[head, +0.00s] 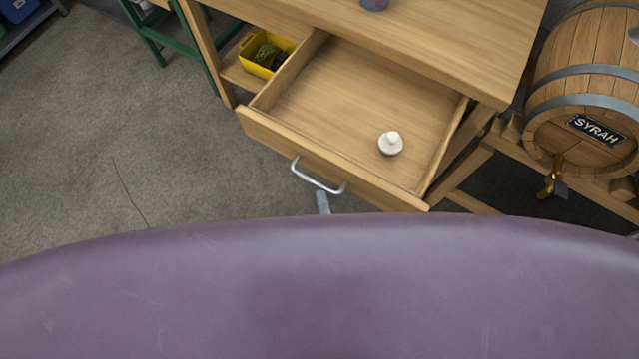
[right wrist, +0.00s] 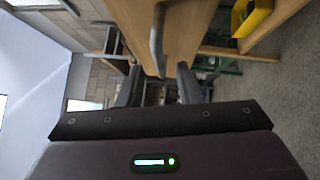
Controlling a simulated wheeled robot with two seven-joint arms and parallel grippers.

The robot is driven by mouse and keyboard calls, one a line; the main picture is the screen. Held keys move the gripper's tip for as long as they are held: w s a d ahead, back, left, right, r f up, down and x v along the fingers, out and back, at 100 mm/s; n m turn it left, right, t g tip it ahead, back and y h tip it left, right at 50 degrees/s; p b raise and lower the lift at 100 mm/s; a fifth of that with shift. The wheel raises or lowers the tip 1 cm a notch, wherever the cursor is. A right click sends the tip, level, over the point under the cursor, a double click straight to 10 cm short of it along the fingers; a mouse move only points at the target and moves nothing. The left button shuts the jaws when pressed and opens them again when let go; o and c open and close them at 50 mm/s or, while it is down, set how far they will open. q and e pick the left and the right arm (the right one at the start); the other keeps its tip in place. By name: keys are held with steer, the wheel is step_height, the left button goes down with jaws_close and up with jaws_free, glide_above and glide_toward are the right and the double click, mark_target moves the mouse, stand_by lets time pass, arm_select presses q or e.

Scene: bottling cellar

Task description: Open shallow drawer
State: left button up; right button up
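The shallow wooden drawer (head: 345,110) of the wooden table stands pulled out in the head view. A small white round object with a knob on top (head: 391,143) sits inside it. The drawer's silver bar handle (head: 318,178) is on its front; the handle (right wrist: 157,40) also shows in the right wrist view. My right gripper (right wrist: 159,72) is open, its fingers apart with the handle's end showing between or just beyond them, touching neither. In the head view only a grey finger piece (head: 323,203) shows just below the handle. My left gripper is in neither view.
A yellow bin (head: 266,53) with dark contents sits on a shelf left of the drawer. A barrel labelled SYRAH (head: 585,100) with a brass tap lies on a wooden stand at right. Grey floor (head: 110,150) at left is clear. My purple body fills the lower head view.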

steer(key=shift+v, duration=1.55)
steer(key=s+d+f+m+g+h, duration=0.1)
steer(key=d+f+m+g, duration=0.35)
steer(key=f, duration=0.75)
steer(key=d+f+m+g+h, duration=0.1)
steer(key=d+f+m+g, duration=0.4)
steer(key=f, duration=0.6)
steer(key=s+d+f+m+g+h+p, duration=0.1)
steer(key=s+d+f+m+g, duration=0.7)
steer(key=s+f, duration=0.5)
steer(key=s+d+m, duration=0.2)
steer(key=shift+d+h, duration=0.35)
steer(key=shift+h, duration=0.05)
steer(key=shift+s+g, duration=0.25)
